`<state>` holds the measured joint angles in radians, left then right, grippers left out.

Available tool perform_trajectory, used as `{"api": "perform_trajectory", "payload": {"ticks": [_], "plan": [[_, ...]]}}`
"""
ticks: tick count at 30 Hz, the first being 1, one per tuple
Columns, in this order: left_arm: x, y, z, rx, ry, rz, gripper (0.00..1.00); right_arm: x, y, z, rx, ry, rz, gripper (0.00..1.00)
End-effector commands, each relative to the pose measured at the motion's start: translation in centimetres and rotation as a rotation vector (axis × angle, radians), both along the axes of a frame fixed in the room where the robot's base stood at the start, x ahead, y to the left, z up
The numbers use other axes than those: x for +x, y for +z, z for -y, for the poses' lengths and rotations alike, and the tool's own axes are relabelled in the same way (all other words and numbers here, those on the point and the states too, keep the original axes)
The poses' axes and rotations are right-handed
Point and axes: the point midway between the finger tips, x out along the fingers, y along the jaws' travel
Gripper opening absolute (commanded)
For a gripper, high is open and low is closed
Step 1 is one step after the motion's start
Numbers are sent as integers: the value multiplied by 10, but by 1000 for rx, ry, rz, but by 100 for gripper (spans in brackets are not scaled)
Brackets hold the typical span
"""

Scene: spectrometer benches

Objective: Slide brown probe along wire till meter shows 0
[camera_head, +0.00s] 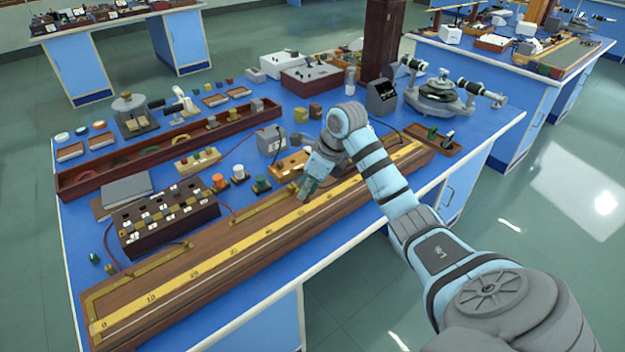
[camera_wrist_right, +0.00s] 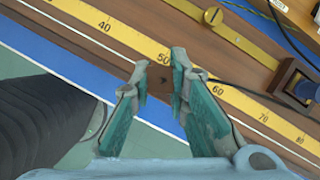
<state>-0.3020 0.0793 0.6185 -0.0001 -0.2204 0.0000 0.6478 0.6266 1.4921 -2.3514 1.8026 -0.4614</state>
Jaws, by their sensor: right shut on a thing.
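My right gripper (camera_head: 305,190) is low over the long wooden board (camera_head: 190,262) with its yellow scale (camera_head: 245,241). In the right wrist view, its teal-lined fingers (camera_wrist_right: 174,80) are shut on the small brown probe (camera_wrist_right: 159,84), just beside the scale's 50 mark. The fingers partly hide the probe, and its contact with the wire cannot be made out. A thin pale line (camera_wrist_right: 75,46), possibly the wire, runs along the board beside the scale. A dark box with a slanted face (camera_head: 382,97) stands behind; no reading is legible. My left gripper is not in view.
A dark box with several light tops (camera_head: 168,217) stands behind the board at left. A black cable (camera_wrist_right: 232,84) runs near the fingers. A brass strip (camera_wrist_right: 240,36) lies beyond the scale. The blue table's front edge (camera_head: 250,312) is close to the board.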

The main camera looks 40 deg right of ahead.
Motion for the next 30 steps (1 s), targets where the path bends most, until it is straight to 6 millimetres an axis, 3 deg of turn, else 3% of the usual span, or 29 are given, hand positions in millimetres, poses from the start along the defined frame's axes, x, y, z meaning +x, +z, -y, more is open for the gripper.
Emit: {"api": "perform_trajectory", "payload": {"ticks": [16, 30], "plan": [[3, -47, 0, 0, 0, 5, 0, -5, -59, -2, 2, 20, -1, 0], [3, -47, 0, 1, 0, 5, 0, -5, -63, -2, 3, 19, -1, 0]]}}
